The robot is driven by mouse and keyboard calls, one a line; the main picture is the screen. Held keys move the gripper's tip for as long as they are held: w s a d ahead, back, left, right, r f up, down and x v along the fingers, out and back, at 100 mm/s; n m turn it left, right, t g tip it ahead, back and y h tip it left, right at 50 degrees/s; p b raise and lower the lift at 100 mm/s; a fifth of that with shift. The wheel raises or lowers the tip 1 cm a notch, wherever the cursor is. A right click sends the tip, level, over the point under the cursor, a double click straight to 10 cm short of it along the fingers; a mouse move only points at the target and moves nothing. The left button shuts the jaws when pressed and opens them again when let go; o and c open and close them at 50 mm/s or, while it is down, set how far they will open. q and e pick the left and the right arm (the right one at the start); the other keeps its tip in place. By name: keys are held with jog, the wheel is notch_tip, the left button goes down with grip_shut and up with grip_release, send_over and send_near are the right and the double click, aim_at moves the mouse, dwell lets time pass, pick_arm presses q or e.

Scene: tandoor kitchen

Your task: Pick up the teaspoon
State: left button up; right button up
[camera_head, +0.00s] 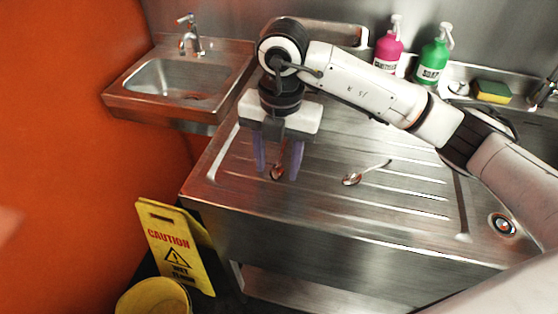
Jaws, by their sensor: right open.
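Two spoons lie on the steel draining board (400,215). One spoon (277,173) lies at the left, with its bowl toward the front and its handle partly hidden behind my gripper. The other spoon (367,173) lies in the middle, with its bowl at the left and its handle pointing up and right. I cannot tell for sure which is the teaspoon. My right gripper (277,172) points down over the left spoon. Its two purple fingers are apart, one on each side of that spoon, and open. My left gripper is not in view.
A pink sanitizer bottle (389,46) and a green soap bottle (435,56) stand at the back. A yellow sponge (492,91) lies at the back right. A small sink (180,78) is at the left. A caution sign (176,248) and yellow bucket (153,298) stand below.

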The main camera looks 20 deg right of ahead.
grip_shut()
notch_tip(320, 180, up, 10)
dwell(0.6)
